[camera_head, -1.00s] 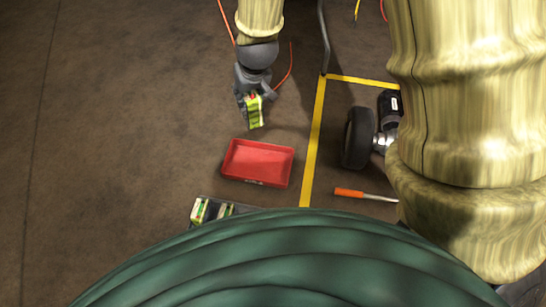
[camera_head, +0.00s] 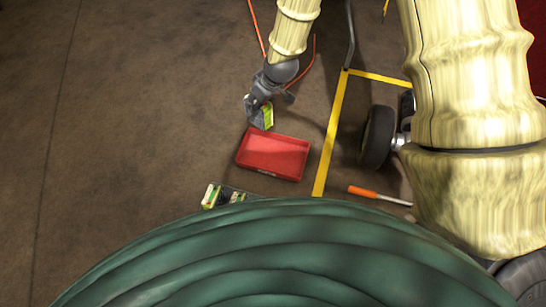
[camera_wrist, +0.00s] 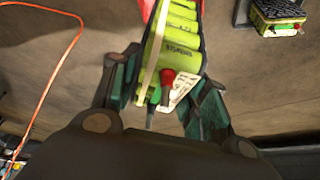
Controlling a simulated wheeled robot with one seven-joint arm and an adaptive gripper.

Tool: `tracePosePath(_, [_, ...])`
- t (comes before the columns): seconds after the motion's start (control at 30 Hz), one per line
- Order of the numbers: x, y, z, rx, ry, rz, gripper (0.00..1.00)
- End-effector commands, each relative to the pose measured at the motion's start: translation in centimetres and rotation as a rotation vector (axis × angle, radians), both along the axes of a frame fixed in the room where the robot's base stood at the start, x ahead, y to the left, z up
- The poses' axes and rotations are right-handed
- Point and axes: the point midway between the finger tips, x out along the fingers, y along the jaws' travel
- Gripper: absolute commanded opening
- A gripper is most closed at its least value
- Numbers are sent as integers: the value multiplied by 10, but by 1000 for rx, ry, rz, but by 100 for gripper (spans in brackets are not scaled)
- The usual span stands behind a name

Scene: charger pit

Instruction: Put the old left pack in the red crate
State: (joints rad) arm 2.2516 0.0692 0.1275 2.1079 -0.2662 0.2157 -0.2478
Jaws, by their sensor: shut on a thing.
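My gripper (camera_head: 262,101) is shut on a yellow-green battery pack (camera_head: 268,116), held just behind the far left edge of the red crate (camera_head: 273,156) in the head view. In the wrist view the pack (camera_wrist: 178,42) sits between the two fingers (camera_wrist: 165,88), with a pale strap, a red cap and a white label showing. A sliver of red shows beside the pack at the top of the wrist view. The crate looks empty in the head view. I cannot tell how high the pack is above the floor.
A dark tray (camera_head: 240,195) with other packs (camera_head: 212,196) lies at the near side, partly hidden by my green body. An orange-handled tool (camera_head: 364,192), a wheel (camera_head: 378,136) and a yellow floor line (camera_head: 329,140) are right of the crate. Floor at left is clear.

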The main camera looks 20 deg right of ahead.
Motion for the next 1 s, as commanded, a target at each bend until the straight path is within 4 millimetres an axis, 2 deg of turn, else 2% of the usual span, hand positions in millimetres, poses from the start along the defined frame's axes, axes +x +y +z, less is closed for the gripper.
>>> tracePosePath(0.33, [12, 5, -56, 7, -8, 192, 0])
tracePosePath(0.7, [18, 2, -116, 12, -13, 374, 0])
tracePosePath(1.0, [18, -3, -144, 14, -16, 457, 0])
